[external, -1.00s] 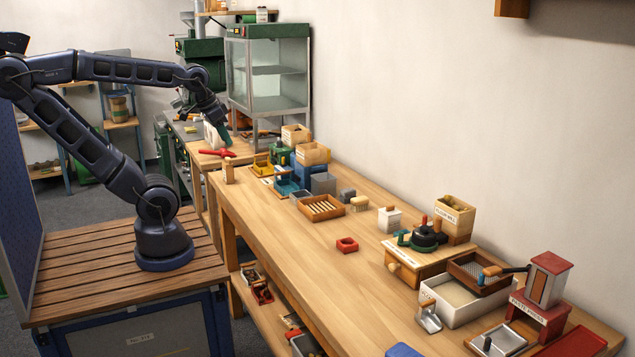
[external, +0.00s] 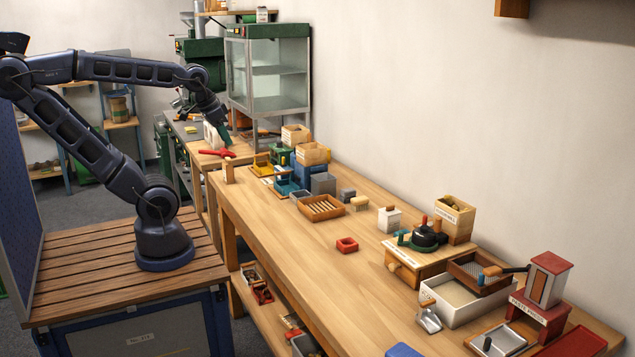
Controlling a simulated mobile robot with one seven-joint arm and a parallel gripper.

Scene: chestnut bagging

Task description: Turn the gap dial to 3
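My gripper (external: 224,134) is at the far end of the bench, pointing down beside a pale block-like part (external: 211,137) and above a red handle-like piece (external: 217,153). The fingers are small and partly merged with what is behind them, so I cannot tell whether they are open or shut. I cannot make out the gap dial, its numbers or its setting in this view. Whether my gripper touches anything there is also unclear.
A glass-fronted cabinet (external: 267,85) stands just right of my gripper. Small coloured fixtures (external: 285,180) and wooden boxes (external: 313,153) crowd the bench's far part. A dark round device (external: 428,236) stands further right.

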